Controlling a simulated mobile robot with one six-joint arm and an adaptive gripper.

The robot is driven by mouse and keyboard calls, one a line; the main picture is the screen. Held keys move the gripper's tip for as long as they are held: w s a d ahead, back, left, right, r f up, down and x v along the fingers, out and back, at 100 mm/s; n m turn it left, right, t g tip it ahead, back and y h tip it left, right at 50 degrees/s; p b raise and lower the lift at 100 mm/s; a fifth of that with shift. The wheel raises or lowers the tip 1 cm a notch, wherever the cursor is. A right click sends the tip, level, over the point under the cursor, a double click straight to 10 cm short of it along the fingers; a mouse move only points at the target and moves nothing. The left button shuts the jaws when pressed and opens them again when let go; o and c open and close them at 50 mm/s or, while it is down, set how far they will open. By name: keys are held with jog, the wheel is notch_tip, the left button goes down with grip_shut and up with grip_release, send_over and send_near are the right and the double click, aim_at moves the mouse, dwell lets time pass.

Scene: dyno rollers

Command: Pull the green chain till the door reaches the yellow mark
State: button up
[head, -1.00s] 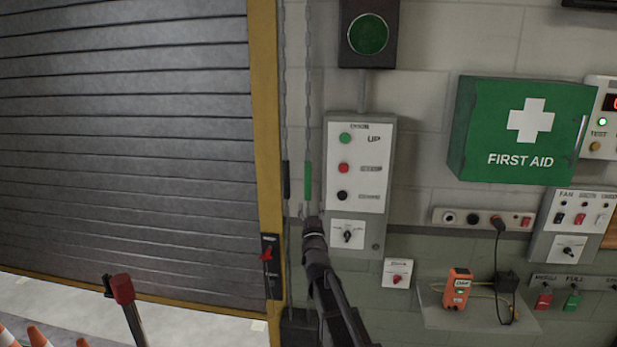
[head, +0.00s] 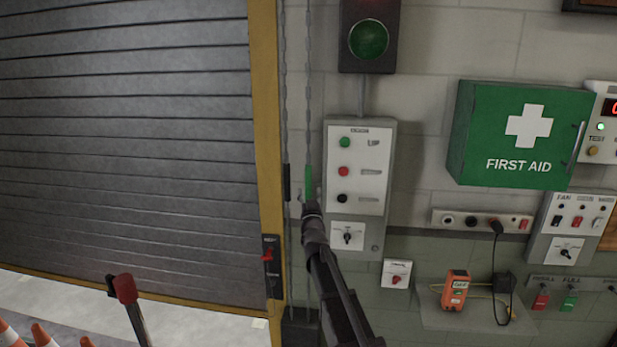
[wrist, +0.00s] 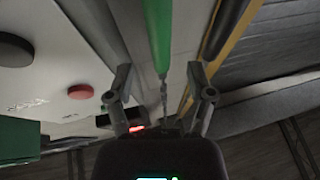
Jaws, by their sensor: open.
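The green part of the chain (head: 308,182) is a green sleeve on the right-hand of two hanging grey strands, beside the door's yellow frame. The left strand has a black sleeve (head: 287,183). My gripper (head: 309,201) is at the lower end of the green sleeve in the head view. In the wrist view, my gripper (wrist: 160,84) is open, with the green sleeve (wrist: 158,32) and grey links in line with the gap between its fingers; contact cannot be told. The grey slatted door (head: 120,150) covers the opening down to near the floor. I cannot make out a separate yellow mark.
A door control panel (head: 358,180) with buttons is close right of the chain. A red-handled lever box (head: 268,262) is on the yellow frame (head: 267,150). A first aid box (head: 520,135) sticks out further right. Orange cones (head: 42,336) and a red-topped post (head: 125,290) stand lower left.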

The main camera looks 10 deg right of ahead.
aim_at(308, 182)
jog(key=shift+p+x, duration=0.95)
jog(key=shift+x, duration=2.1)
grip_shut()
